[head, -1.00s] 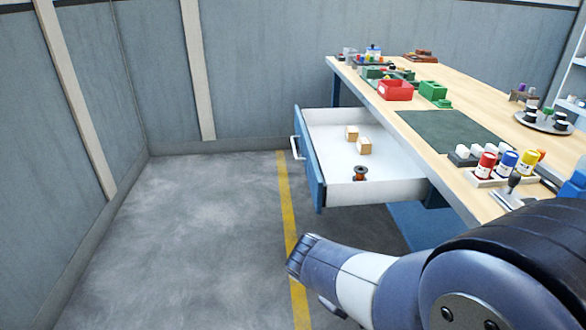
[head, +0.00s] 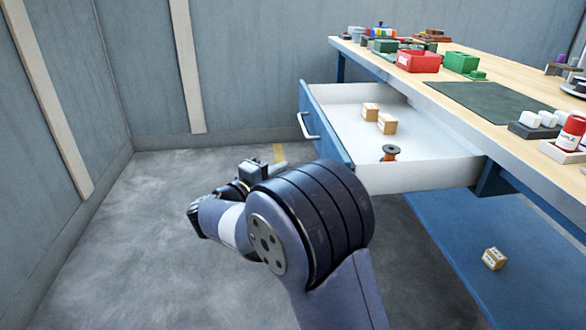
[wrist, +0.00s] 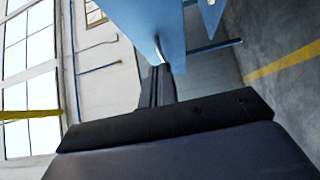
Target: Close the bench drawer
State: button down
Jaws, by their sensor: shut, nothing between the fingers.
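The bench drawer (head: 420,178) stands pulled out from the workbench (head: 520,108), with its white inside showing. Its blue front (head: 326,125) carries a pale bar handle (head: 304,126). Two small tan boxes and a copper-coloured spool (head: 390,152) lie in the drawer. In the head view my gripper is mostly hidden behind my wrist, low and in front of the drawer front.
The bench top holds a red bin (head: 418,62), a green bin (head: 461,62) and a dark mat (head: 478,104). Grey floor left of the drawer is clear up to the walls.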

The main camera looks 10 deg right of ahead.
aim_at(324, 149)
jog(key=b+x, duration=0.1)
jog(key=x, duration=0.2)
jog(key=s+d+b+x, duration=0.1)
jog(key=x, duration=0.3)
jog(key=b+x, duration=0.1)
jog(key=x, duration=0.2)
jog(key=shift+d+f, duration=0.15)
jog(key=shift+d, duration=0.9)
jog(key=shift+d, duration=0.1)
